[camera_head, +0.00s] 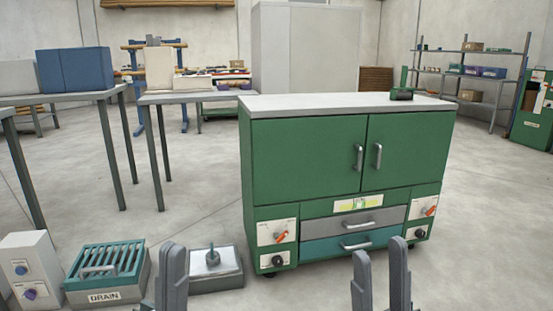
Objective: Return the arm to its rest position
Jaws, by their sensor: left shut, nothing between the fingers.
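My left gripper (172,250) shows at the bottom edge, left of centre, pointing up. Its two fingers are together with nothing between them. It appears in front of the floor between the drain box and the grey box with a knob. My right gripper (380,250) shows at the bottom, right of centre, in front of the green cabinet's lower part. Its two fingers stand apart with a visible gap and nothing between them. The rest of both arms is out of the picture.
A green cabinet (305,155) with doors and drawers stands ahead. At lower left are a teal-grated box labelled DRAIN (108,270), a grey box with a knob (215,268) and a white control box (30,265). Tables (190,97) stand behind. Floor right of the cabinet is clear.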

